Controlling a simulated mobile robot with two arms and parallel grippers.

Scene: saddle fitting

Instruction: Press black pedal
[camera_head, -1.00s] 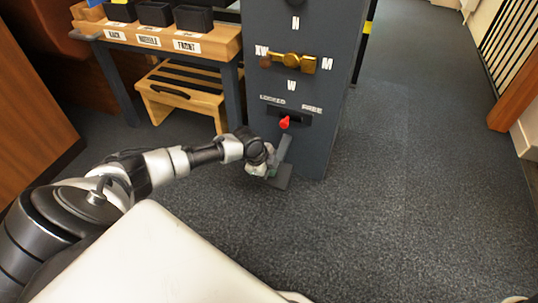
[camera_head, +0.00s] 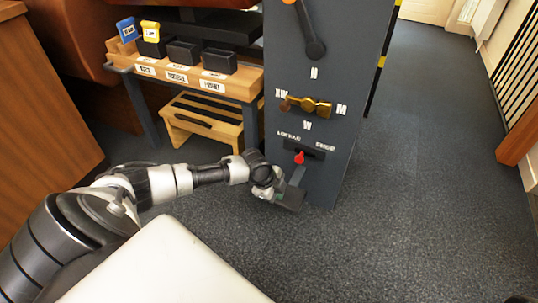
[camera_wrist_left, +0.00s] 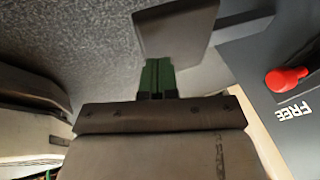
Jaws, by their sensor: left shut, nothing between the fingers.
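The black pedal (camera_head: 293,197) sticks out low at the foot of the dark column, just above the carpet. In the left wrist view its dark flat plate (camera_wrist_left: 178,25) lies just beyond my fingertips. My left gripper (camera_head: 275,192) is at the pedal's left side in the head view. In the left wrist view its green fingers (camera_wrist_left: 157,75) are together and empty, and their tips overlap the plate's near edge. I cannot tell whether they touch it. My right gripper is not in view.
The dark column (camera_head: 325,150) carries a red lever (camera_head: 299,158) above the pedal and a brass handle (camera_head: 305,105) higher up. A wooden step stool (camera_head: 205,118) and a bench with black bins (camera_head: 218,58) stand to the left. Carpet to the right is clear.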

